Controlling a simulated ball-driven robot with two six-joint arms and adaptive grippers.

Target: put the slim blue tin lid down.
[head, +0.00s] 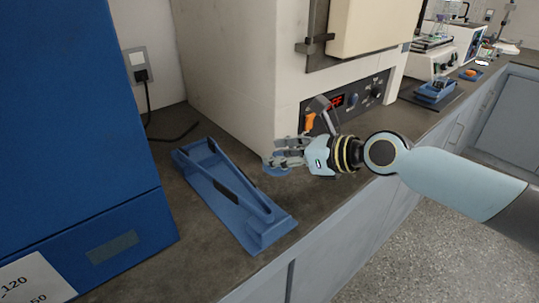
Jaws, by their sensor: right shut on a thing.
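My right gripper (283,157) is shut on the slim blue tin lid (276,171), which shows as a small blue disc under the fingers. The gripper and lid are over the dark counter, just right of a long blue holder (222,212) and in front of the beige oven-like machine. The fingers hide part of the lid. I cannot tell whether the lid touches the counter. My left gripper is not in view.
A large blue cabinet (75,120) stands at the left. The beige machine (235,75) with a control panel (350,102) stands behind the gripper. Another blue holder (436,90) is farther right. A strip of bare counter (310,190) lies near the front edge.

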